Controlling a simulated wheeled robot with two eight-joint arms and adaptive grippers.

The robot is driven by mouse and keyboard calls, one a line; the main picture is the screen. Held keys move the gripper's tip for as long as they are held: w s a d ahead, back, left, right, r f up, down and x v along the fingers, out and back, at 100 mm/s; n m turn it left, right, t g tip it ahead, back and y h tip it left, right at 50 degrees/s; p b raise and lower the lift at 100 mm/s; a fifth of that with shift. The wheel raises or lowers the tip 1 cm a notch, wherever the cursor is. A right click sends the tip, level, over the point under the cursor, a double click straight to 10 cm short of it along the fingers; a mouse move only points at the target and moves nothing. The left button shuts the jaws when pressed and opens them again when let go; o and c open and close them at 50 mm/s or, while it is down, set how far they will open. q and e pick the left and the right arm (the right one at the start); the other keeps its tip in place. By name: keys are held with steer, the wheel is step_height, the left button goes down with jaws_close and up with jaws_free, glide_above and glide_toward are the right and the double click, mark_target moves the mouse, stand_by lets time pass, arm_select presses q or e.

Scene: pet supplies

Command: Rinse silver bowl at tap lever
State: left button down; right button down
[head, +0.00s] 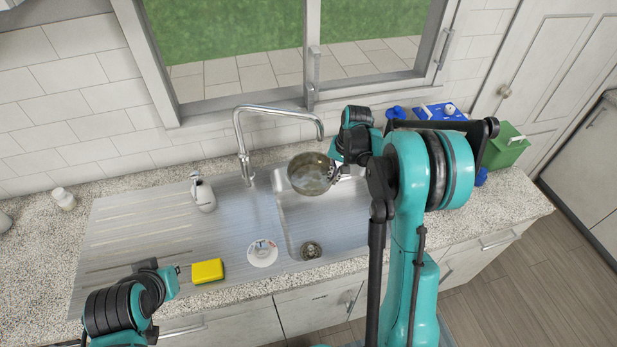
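The silver bowl (311,174) is over the back part of the sink (290,228), tilted with its open side toward me. The tap (242,137) stands behind the sink, and its spout ends just above and right of the bowl. No water stream is clearly visible. My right gripper (337,172) is at the bowl's right rim and appears shut on it. My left gripper (176,270) is over the front left of the drainboard, apart from everything; its fingers are too small to read. A separate tap lever is hard to make out.
A yellow sponge (207,271) and a white round dish (262,253) lie left of the sink. A grey bottle-like item (203,194) stands on the drainboard (130,225). Blue (440,112) and green (505,147) boxes stand at the right. The drainboard's left side is clear.

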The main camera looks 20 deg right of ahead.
steer(key=shift+w+a, duration=0.1)
steer(key=shift+a, duration=0.1)
steer(key=shift+w+a, duration=0.15)
steer(key=shift+a, duration=0.25)
steer(key=shift+d, duration=0.1)
steer(key=shift+s+d, duration=0.25)
steer(key=shift+d, duration=0.25)
steer(key=s+a+b, duration=0.1)
steer(key=s+a, duration=0.2)
steer(key=s, duration=0.4)
steer(key=shift+s, duration=0.25)
stand_by(0.5)
steer(key=shift+d, duration=0.1)
stand_by(1.0)
